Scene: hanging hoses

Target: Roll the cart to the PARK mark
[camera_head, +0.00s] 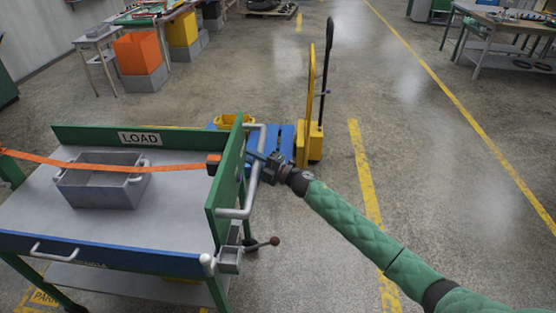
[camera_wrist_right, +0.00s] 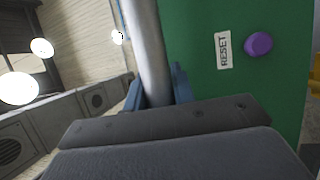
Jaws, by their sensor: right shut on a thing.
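The cart (camera_head: 110,240) is green and blue with a grey top, at the left in the head view. A LOAD sign (camera_head: 139,138) is on its back board. A grey bin (camera_head: 98,188) sits on top, with an orange strap (camera_head: 120,166) running across. My right gripper (camera_head: 264,165) is shut on the cart's grey tubular handle (camera_head: 226,213). In the right wrist view the handle (camera_wrist_right: 147,50) stands between blue fingers (camera_wrist_right: 158,92). A yellow PARK mark (camera_head: 42,297) shows on the floor at lower left, partly hidden by the cart. My left gripper is not in view.
A lever with a round knob (camera_head: 275,241) sticks out of the cart's right end. A yellow and blue pallet jack (camera_head: 312,140) stands just behind. The green end panel carries a RESET label (camera_wrist_right: 224,50) and a purple button (camera_wrist_right: 258,44). Floor to the right is clear.

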